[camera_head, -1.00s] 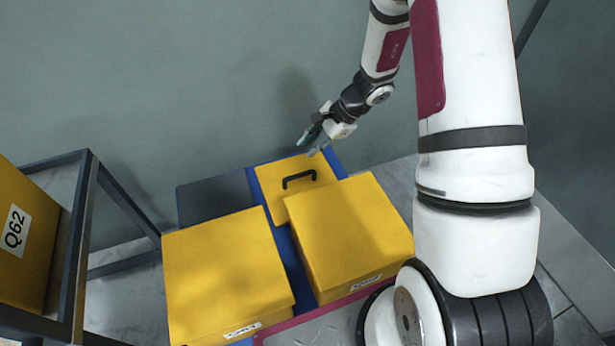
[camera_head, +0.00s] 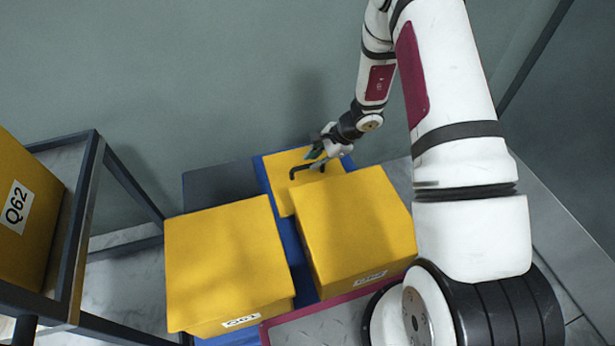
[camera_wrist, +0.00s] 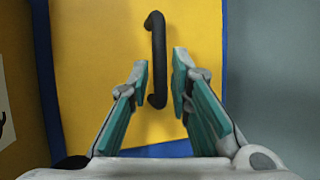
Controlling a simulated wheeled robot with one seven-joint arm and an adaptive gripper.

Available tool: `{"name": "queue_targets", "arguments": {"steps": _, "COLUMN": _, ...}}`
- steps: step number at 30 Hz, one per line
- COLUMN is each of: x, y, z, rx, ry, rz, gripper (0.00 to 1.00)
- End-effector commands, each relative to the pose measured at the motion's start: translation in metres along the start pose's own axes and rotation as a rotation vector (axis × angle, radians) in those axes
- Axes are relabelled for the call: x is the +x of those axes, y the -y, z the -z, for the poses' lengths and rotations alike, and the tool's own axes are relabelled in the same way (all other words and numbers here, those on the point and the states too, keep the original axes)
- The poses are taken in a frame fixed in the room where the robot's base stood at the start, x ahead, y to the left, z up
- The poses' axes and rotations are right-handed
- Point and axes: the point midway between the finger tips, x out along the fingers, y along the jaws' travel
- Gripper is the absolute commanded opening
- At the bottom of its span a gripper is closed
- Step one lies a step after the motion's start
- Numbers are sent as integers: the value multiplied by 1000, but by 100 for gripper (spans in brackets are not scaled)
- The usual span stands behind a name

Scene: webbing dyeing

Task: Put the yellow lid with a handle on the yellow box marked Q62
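The yellow lid (camera_head: 279,185) lies on a blue surface behind two yellow boxes, with a black handle (camera_head: 307,168) standing on it. In the wrist view the lid (camera_wrist: 95,75) fills most of the picture and the handle (camera_wrist: 156,58) runs lengthwise. My gripper (camera_head: 316,158) is low over the lid. In the wrist view my gripper (camera_wrist: 161,80) is open, its teal fingers on either side of the handle's near part, apart from it. The yellow box marked Q62 (camera_head: 38,245) stands on a dark-framed rack at the left, partly cut off.
Two labelled yellow boxes, a left one (camera_head: 225,255) and a right one (camera_head: 355,228), stand in front of the lid. A dark grey panel (camera_head: 217,187) lies left of the lid. The rack's dark frame (camera_head: 75,235) rises at the left. A wall stands behind.

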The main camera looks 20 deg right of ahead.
Motion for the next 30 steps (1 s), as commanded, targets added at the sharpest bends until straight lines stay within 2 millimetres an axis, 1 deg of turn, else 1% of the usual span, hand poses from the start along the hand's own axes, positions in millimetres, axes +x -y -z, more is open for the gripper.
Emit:
{"name": "queue_targets", "arguments": {"steps": 9, "x": 44, "y": -1, "z": 1, "rx": -1, "ry": 1, "rz": -2, "gripper": 19}}
{"name": "queue_targets", "arguments": {"steps": 11, "x": 48, "y": -1, "z": 1, "rx": -1, "ry": 1, "rz": -1, "gripper": 19}}
{"name": "queue_targets", "arguments": {"steps": 17, "x": 48, "y": 0, "z": 1, "rx": -1, "ry": 0, "rz": 0, "gripper": 19}}
{"name": "queue_targets", "arguments": {"steps": 18, "x": 48, "y": 0, "z": 1, "rx": -1, "ry": 0, "rz": 0, "gripper": 17}}
{"name": "queue_targets", "arguments": {"steps": 20, "x": 48, "y": 0, "z": 1, "rx": -1, "ry": 0, "rz": 0, "gripper": 3}}
{"name": "queue_targets", "arguments": {"steps": 21, "x": 48, "y": 0, "z": 1, "rx": -1, "ry": 0, "rz": 0, "gripper": 0}}
{"name": "queue_targets", "arguments": {"steps": 30, "x": 47, "y": 0, "z": 0, "rx": 0, "ry": 1, "rz": 0, "gripper": 0}}
